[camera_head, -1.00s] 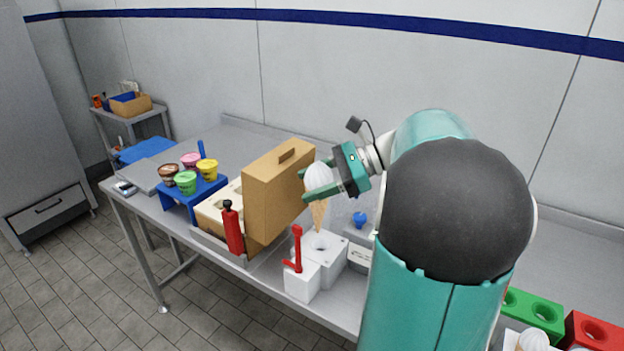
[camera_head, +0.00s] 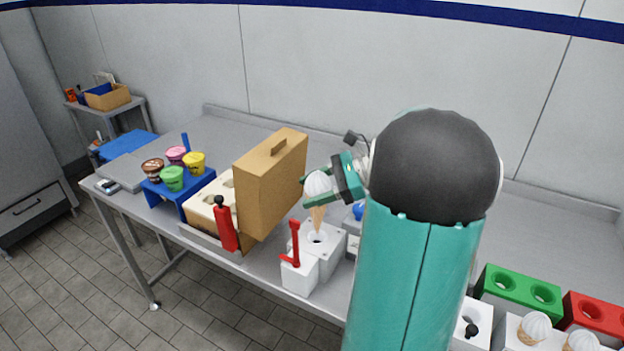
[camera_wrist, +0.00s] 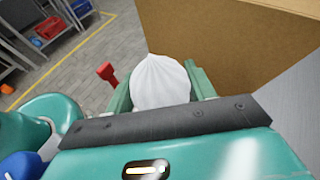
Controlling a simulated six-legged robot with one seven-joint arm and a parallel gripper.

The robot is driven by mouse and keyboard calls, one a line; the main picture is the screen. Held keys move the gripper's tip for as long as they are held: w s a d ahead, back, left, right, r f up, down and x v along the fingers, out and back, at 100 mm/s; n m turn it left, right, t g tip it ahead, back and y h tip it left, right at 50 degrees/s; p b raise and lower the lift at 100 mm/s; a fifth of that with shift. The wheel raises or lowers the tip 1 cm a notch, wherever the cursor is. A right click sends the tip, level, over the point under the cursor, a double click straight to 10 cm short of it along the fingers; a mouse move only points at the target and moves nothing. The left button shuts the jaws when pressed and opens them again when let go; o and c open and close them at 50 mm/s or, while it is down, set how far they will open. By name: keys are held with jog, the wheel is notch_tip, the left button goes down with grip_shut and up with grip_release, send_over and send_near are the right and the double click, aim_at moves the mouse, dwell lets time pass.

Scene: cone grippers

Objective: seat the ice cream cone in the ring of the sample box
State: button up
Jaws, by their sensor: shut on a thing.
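The ice cream cone has a white swirled top (camera_head: 317,184) and a tan wafer (camera_head: 317,217). My gripper (camera_head: 322,188) is shut on its white top and holds it upright, tip down. In the wrist view the white top (camera_wrist: 160,82) sits between the green fingers, and the wafer is hidden. The sample box has a tan lid (camera_head: 268,190) standing up just left of the cone and a cream holed insert (camera_head: 203,204) behind it, partly hidden. The cone's tip appears at the hole of a white block (camera_head: 327,250); I cannot tell whether it has entered.
A red lever (camera_head: 294,243) rises from a white block in front of the cone. A red bottle-shaped piece (camera_head: 226,228) stands at the box's front. Colored cups sit on a blue stand (camera_head: 180,192) at left. Green (camera_head: 522,290) and red holders are at right.

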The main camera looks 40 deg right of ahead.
aim_at(314, 219)
jog(key=shift+w+f, duration=0.2)
jog(key=shift+f, duration=0.75)
jog(key=shift+s+f, duration=0.15)
jog(key=shift+f, duration=1.7)
jog(key=shift+d+f, duration=0.1)
jog(key=shift+f, duration=1.7)
jog(key=o, duration=0.8)
jog(key=shift+o, duration=0.2)
jog(key=v, duration=1.3)
jog(key=shift+s+d+r, duration=0.25)
